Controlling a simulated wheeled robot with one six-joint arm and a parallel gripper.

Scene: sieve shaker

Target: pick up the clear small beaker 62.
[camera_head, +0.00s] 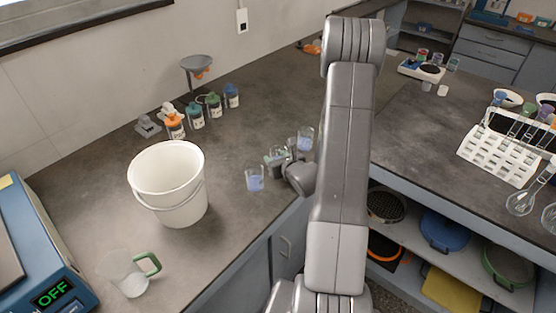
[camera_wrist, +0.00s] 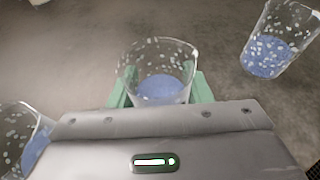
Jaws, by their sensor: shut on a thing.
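A clear small beaker (camera_wrist: 157,82) with blue on its base stands between the green fingers of my gripper (camera_wrist: 160,90) in the wrist view. The fingers are closed on its sides. In the head view my gripper (camera_head: 277,158) is low over the counter, partly hidden by my own arm. Two similar clear beakers stand on either side: one at the left (camera_head: 255,179) and one at the right (camera_head: 305,140). They also show in the wrist view at the lower left (camera_wrist: 24,140) and upper right (camera_wrist: 277,42). No label numbers are readable.
A white bucket (camera_head: 170,187) stands to the left, with a green-handled jug (camera_head: 128,273) in front. Several small labelled bottles (camera_head: 195,116) line the back. The counter (camera_head: 270,100) behind the beakers is clear. A white rack (camera_head: 497,152) stands on the right counter.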

